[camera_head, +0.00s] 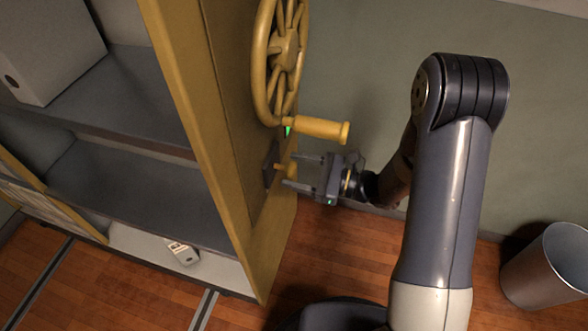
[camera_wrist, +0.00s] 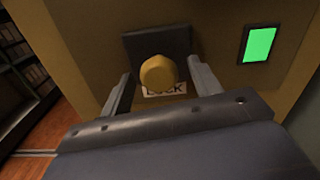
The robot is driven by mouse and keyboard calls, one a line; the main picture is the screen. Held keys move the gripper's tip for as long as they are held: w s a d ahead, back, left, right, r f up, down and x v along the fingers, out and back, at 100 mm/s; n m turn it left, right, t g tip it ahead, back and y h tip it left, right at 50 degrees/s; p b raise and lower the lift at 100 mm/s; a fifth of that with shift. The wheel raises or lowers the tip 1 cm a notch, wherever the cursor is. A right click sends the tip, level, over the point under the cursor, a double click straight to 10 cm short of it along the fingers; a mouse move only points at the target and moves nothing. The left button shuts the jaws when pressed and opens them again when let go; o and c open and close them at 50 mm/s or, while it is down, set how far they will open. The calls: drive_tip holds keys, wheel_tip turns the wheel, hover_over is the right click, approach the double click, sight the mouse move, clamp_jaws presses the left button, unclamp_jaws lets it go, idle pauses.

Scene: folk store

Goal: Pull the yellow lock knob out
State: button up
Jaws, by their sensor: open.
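The yellow lock knob (camera_wrist: 158,73) sticks out from a dark square plate (camera_wrist: 158,43) on the side panel of the shelf unit. A label reading "LOCK" (camera_wrist: 165,89) is just below it. In the head view the small knob (camera_head: 284,167) is below the wheel's handle. My gripper (camera_head: 301,171) is open, with its fingers pointing at the panel. In the wrist view the gripper's fingers (camera_wrist: 161,88) stand on either side of the knob with gaps visible. I cannot tell whether the fingertips reach past the knob's front.
A yellow handwheel (camera_head: 284,50) with a protruding handle (camera_head: 318,129) is just above my gripper. A green indicator (camera_wrist: 258,44) is right of the knob. Shelves (camera_head: 120,180) are on the left; a metal bin (camera_head: 548,268) stands at the lower right.

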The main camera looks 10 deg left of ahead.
drive_tip(key=shift+a, duration=0.5)
